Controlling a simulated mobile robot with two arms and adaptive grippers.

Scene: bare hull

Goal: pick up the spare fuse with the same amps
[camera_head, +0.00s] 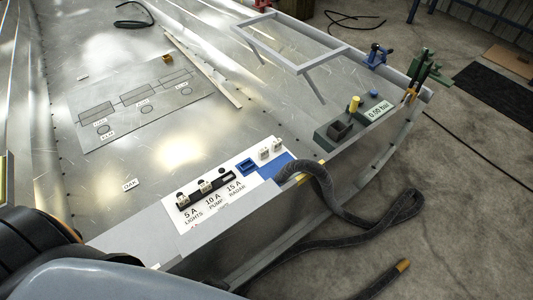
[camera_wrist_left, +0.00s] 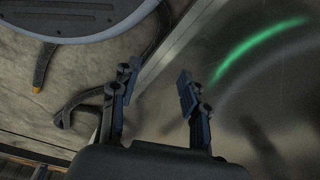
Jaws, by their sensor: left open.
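A white fuse panel (camera_head: 205,213) lies on the bench edge, labelled 5 A LIGHTS, 10 A PUMP and 15 A RADAR. Small pale fuses stand above the 5 A label (camera_head: 182,198) and the 10 A label (camera_head: 204,186). Above the 15 A label is a dark strip with no pale fuse visible. Two small pale pieces (camera_head: 265,153) (camera_head: 278,145), perhaps spare fuses, stand at the panel's far right; their ratings are too small to read. My left gripper (camera_wrist_left: 157,88) is open and empty in the wrist view, with no fuse near it. My right gripper is out of view.
A blue block (camera_head: 247,166) and blue patch (camera_head: 275,167) lie by the panel. A thick dark hose (camera_head: 325,190) loops over the edge beside them. The metal surface left of the panel is mostly clear.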

